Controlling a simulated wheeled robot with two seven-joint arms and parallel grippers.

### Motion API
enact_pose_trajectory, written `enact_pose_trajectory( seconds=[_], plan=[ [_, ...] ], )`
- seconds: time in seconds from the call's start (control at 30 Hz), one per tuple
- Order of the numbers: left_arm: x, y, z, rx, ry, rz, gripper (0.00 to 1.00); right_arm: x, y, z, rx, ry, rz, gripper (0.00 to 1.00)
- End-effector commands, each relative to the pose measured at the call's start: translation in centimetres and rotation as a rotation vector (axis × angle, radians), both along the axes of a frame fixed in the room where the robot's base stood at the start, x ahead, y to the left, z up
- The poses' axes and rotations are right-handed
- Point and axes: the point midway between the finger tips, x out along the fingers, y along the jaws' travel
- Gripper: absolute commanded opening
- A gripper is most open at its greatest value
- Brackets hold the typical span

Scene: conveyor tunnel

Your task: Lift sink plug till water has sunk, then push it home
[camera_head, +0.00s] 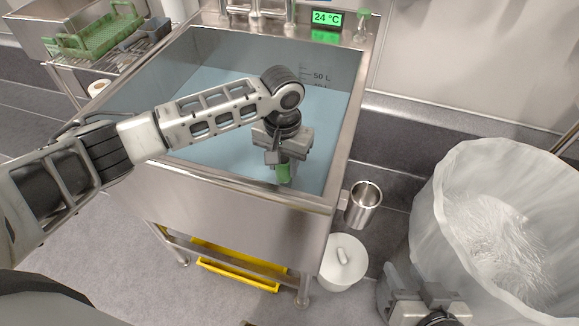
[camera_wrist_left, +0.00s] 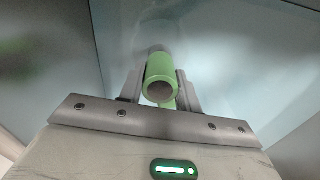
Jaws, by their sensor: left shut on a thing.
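The steel sink (camera_head: 225,204) holds pale blue water (camera_head: 208,82). On its back wall the 50 L mark (camera_head: 320,76) shows above the waterline, and a lower mark sits at about the water's surface. My left gripper (camera_head: 283,158) reaches down into the sink near its front right corner. It is shut on the green plug handle (camera_head: 284,173), which also shows as a green tube between the fingers in the left wrist view (camera_wrist_left: 161,78). The plug's base and the drain cannot be made out. My right gripper (camera_head: 430,303) is low at the bottom right, partly cut off.
A display (camera_head: 327,19) reads 24 °C behind the sink. A steel cup (camera_head: 363,204) hangs by the sink's right side, above a white lidded pot (camera_head: 343,262). A large lined bin (camera_head: 490,220) stands at right. A yellow tray (camera_head: 237,265) lies under the sink.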

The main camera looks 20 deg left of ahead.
Motion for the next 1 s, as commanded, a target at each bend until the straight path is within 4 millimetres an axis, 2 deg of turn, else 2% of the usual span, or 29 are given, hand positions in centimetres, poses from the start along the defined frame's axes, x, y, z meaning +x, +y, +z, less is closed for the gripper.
enact_pose_trajectory(
  seconds=[0.57,1.0],
  plan=[
    [0.0,0.0,0.1,0.001,-0.001,0.001,0.00,0.1,-0.1,-0.1,-0.002,0.001,-0.001,0.36],
    [0.0,0.0,1.6,0.001,-0.001,0.001,0.00,0.0,0.0,2.4,-0.001,0.000,0.000,0.36]
  ],
)
